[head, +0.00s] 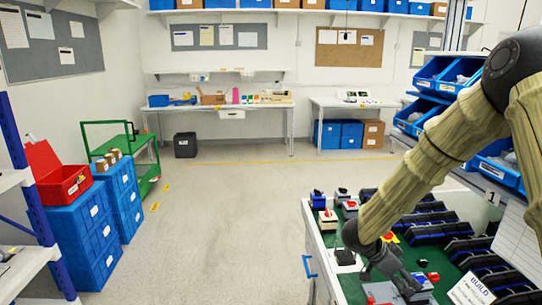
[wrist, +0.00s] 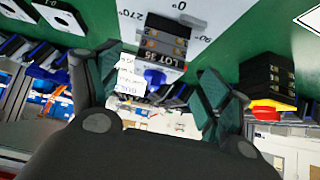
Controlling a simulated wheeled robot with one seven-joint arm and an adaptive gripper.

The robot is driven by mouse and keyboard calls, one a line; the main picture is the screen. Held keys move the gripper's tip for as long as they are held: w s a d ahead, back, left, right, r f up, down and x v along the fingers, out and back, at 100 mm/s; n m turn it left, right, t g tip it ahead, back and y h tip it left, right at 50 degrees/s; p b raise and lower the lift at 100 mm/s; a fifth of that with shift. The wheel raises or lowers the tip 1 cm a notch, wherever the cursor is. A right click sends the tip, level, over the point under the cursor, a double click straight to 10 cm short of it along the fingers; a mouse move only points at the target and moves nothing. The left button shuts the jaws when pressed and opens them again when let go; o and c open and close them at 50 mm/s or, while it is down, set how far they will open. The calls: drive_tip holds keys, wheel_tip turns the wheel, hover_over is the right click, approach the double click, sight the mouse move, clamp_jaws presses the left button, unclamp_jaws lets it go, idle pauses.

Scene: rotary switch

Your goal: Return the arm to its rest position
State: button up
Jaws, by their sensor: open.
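My arm reaches in from the right in the head view. My gripper (head: 400,280) is low over the green-topped workbench (head: 352,288). In the wrist view my gripper (wrist: 160,75) is open, with a dark finger at each side. A rotary switch with a blue knob (wrist: 155,77) and a dark body marked LOT 35 shows between the fingers. It sits at a white plate with angle marks (wrist: 205,14). No contact between fingers and switch can be made out. The switch is largely hidden by my gripper in the head view.
Another switch with a red and yellow handle (wrist: 268,107) is at the right in the wrist view. Several small switches (head: 325,218) and black bins (head: 440,232) stand on the bench. Blue bins (head: 425,75) rise behind my arm. A BUILD sign (head: 472,291) stands near.

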sight(414, 276)
drive_tip(key=x, duration=0.7)
drive_tip(key=shift+d+f, duration=0.25)
drive_tip(key=shift+f, duration=0.05)
wheel_tip(414, 276, up, 10)
drive_tip(key=shift+r, duration=0.2)
drive_tip(key=shift+s+a+f+p, duration=0.1)
drive_tip(key=shift+a+f+p, duration=0.05)
drive_tip(key=shift+p, duration=0.25)
drive_tip(key=shift+a+f+n+t+p, duration=0.15)
drive_tip(key=shift+f+n+t+p, duration=0.2)
drive_tip(key=shift+n+t, duration=0.25)
drive_tip(key=shift+s+a+f+n+t+y+p, duration=0.1)
drive_tip(key=shift+a+f+n+t+y+p, duration=0.15)
drive_tip(key=shift+a+n+t+p, duration=0.3)
drive_tip(key=shift+s+a+f+n+t+y+p, duration=0.15)
drive_tip(key=shift+a+f+n+t+p, duration=0.15)
drive_tip(key=shift+n+p, duration=0.4)
drive_tip(key=s+a+f+n+t+y+p, duration=0.1)
drive_tip(key=s+a+n+t+y+p, duration=0.1)
drive_tip(key=a+n+p, duration=0.2)
drive_tip(key=s+a+f+n+t+y+p, duration=0.2)
drive_tip(key=a+n+p, duration=0.3)
drive_tip(key=a, duration=0.6)
drive_tip(key=shift+s+n+t+y, duration=0.3)
drive_tip(key=shift+n+t+y, duration=0.2)
drive_tip(key=shift+y, duration=0.3)
